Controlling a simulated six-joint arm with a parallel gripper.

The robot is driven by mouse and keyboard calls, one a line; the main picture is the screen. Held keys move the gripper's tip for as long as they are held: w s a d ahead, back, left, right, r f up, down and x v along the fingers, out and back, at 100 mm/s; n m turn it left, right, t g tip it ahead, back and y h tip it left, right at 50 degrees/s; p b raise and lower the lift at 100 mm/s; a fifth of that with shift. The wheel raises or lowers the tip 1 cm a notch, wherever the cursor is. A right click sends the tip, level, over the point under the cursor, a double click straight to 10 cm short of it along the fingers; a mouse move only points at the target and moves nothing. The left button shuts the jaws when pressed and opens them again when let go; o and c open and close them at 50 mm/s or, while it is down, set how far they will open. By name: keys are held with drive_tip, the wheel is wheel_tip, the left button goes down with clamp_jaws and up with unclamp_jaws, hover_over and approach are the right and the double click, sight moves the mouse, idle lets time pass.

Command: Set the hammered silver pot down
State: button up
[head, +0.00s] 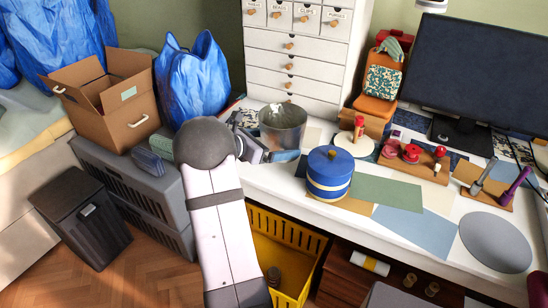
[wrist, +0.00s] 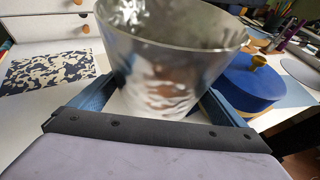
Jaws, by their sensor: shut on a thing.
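The hammered silver pot (head: 284,124) is upright at the left part of the white desk, in front of the drawer unit. In the wrist view the pot (wrist: 165,55) fills the middle, its open rim at the top. My gripper (head: 265,145) is shut on the pot, with one blue finger on each side of its lower body. It also shows in the wrist view (wrist: 158,100). The pot's base is hidden behind my gripper, so I cannot tell whether it touches the desk.
A blue round box with a gold knob (head: 329,172) stands close to the right of the pot. The white drawer unit (head: 295,70) stands behind. A patterned sheet (wrist: 45,72) lies left of the pot. A yellow crate (head: 285,255) is below the desk's front edge.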

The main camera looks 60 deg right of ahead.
drive_tip(key=shift+f, duration=2.75)
drive_tip(key=shift+f, duration=0.1)
drive_tip(key=shift+f+b, duration=0.1)
drive_tip(key=shift+b, duration=0.2)
drive_tip(key=o, duration=0.9)
drive_tip(key=shift+r+p, duration=0.3)
drive_tip(key=v, duration=1.2)
drive_tip(key=shift+f, duration=0.15)
